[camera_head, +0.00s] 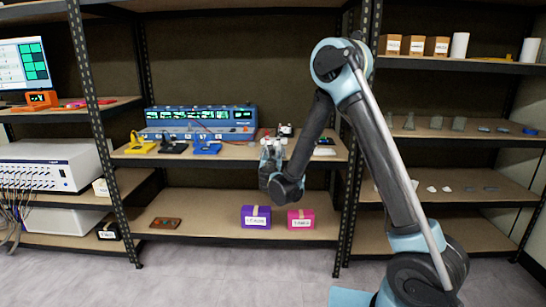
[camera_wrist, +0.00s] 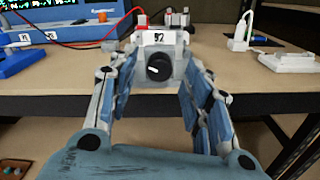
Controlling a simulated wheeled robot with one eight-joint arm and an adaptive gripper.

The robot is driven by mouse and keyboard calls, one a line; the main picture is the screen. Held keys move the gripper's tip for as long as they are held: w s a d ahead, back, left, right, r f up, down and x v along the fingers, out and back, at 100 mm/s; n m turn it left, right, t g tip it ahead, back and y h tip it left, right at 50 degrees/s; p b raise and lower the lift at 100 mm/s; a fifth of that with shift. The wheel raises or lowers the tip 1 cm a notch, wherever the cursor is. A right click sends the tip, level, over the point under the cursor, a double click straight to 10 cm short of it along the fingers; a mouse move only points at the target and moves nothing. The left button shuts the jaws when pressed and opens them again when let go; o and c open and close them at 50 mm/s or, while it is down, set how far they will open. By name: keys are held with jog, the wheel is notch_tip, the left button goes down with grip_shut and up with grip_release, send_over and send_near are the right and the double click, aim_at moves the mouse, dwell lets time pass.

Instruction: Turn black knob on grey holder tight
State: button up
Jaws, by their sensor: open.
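The black knob (camera_wrist: 159,67) faces me on the front of the grey holder (camera_wrist: 148,52) in the wrist view. It is round with a white mark across it. The holder has a white label reading "52" and stands at the front of the wooden shelf. My gripper (camera_wrist: 156,84) is open, with one finger on each side of the knob, and nothing is visibly clamped. In the head view my gripper (camera_head: 272,155) is at the shelf's front edge and largely hides the holder. I cannot tell whether the fingers touch the knob.
A blue instrument (camera_head: 200,121) stands behind on the same shelf (camera_head: 125,154), with yellow, black and blue holders to the left. A white device (camera_wrist: 287,62) sits to the right in the wrist view. Purple (camera_head: 256,220) and pink (camera_head: 300,221) boxes are on the shelf below.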

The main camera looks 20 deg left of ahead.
jog(key=shift+x, duration=0.8)
jog(key=c, duration=1.1)
jog(key=shift+o, duration=0.2)
jog(key=shift+m, duration=0.4)
jog(key=m, duration=0.5)
jog(key=shift+d+m, duration=0.15)
jog(key=shift+m, duration=0.25)
jog(key=m, duration=0.6)
jog(key=shift+d+f, duration=0.1)
jog(key=shift+d, duration=0.05)
jog(key=shift+m, duration=0.3)
